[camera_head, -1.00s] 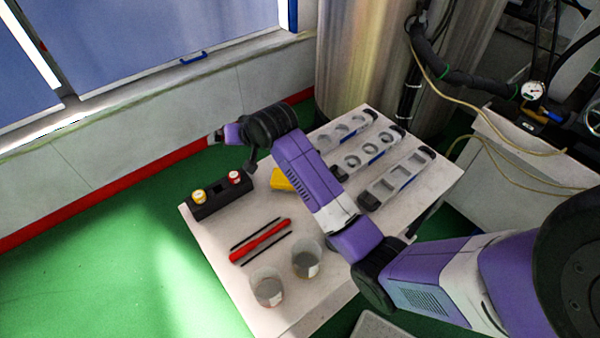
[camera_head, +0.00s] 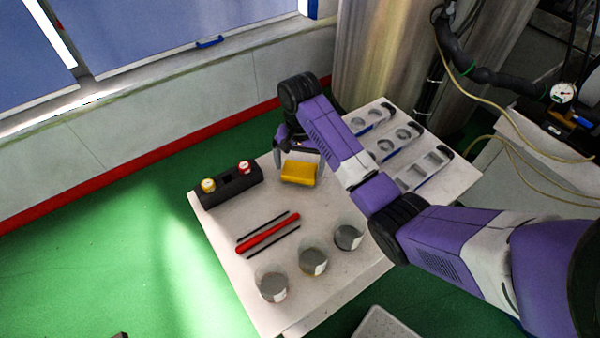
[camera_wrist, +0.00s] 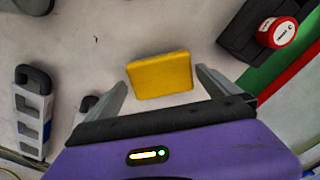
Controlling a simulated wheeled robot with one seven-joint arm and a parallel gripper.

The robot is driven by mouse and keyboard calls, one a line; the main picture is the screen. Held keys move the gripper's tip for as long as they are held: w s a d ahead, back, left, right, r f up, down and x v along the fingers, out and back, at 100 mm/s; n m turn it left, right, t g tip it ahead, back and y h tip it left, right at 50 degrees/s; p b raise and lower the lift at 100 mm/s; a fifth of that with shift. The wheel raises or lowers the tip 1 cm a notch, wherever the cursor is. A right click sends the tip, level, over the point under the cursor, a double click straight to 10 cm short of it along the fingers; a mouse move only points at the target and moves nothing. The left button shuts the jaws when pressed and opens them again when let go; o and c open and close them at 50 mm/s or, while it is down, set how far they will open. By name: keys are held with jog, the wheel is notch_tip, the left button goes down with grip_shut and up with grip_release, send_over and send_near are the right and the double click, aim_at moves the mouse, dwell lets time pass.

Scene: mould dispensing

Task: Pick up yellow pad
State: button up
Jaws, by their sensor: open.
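The yellow pad (camera_head: 299,173) lies on the white table near its back edge in the head view. In the wrist view the yellow pad (camera_wrist: 160,75) shows ahead of my gripper, between the lines of its two fingers. My gripper (camera_wrist: 159,88) is open and empty, with one finger on each side of the pad. In the head view my gripper (camera_head: 299,154) is at the pad, pointing down, partly hidden by my own arm. I cannot tell whether the fingers touch the pad.
A black holder (camera_head: 222,192) with a yellow-capped and a red-capped vial stands left of the pad. A red tool (camera_head: 268,235) between black sticks and three beakers (camera_head: 313,259) are toward the front. Moulds (camera_head: 424,168) stand at the right. Bare table (camera_head: 230,222) surrounds the red tool.

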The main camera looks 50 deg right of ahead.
jog(key=shift+f, duration=1.75)
jog(key=c, duration=1.3)
jog(key=shift+r, duration=0.1)
jog(key=shift+r, duration=0.55)
notch_tip(320, 180, up, 14)
jog(key=p, duration=0.8)
notch_tip(320, 180, up, 5)
send_over(299, 170)
jog(key=shift+f+b, duration=0.1)
jog(key=shift+b, duration=0.35)
